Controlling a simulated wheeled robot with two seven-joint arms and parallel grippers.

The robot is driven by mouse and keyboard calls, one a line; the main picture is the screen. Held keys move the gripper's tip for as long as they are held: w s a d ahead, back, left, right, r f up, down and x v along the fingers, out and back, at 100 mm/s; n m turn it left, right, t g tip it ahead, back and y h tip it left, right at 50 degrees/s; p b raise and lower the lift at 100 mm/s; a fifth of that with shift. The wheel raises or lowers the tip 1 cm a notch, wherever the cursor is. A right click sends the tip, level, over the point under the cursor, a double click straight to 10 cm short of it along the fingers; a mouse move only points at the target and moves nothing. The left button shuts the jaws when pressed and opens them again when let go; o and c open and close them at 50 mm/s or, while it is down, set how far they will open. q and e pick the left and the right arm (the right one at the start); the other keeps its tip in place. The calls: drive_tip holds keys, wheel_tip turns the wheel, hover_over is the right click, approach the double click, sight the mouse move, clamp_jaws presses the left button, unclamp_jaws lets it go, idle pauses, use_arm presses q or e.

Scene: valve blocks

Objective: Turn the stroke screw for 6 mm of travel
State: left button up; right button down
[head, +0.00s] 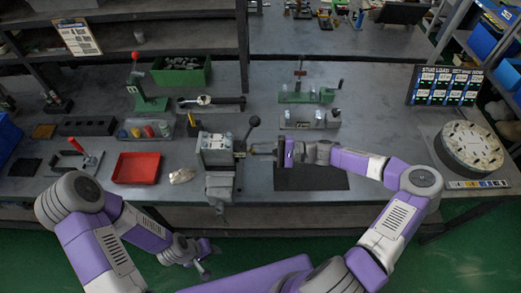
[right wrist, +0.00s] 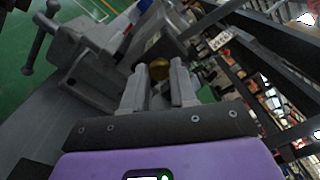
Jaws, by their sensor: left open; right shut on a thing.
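A grey valve block (head: 216,148) sits in a grey vise (head: 220,185) at the middle of the bench. A thin stroke screw (head: 262,150) points right out of the block. My right gripper (head: 279,153) comes in from the right and is shut on the screw's outer end. In the right wrist view, a brass-coloured screw end (right wrist: 158,70) shows between the fingertips (right wrist: 159,78); the exact contact is hard to see. My left gripper (head: 208,254) is open and empty, low in front of the bench, away from the block.
A lever with a black knob (head: 254,121) rises just behind the screw. A dark mat (head: 312,180) lies under my right arm. A red tray (head: 137,168) stands left of the vise, and a round pale disc (head: 470,147) at the far right. A stud load board (head: 445,86) stands behind it.

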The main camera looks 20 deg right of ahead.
drive_tip(key=shift+n+b, duration=6.8)
drive_tip(key=shift+n, duration=5.6)
drive_tip(key=c, duration=0.9)
unclamp_jaws()
drive_tip(key=shift+d, duration=0.1)
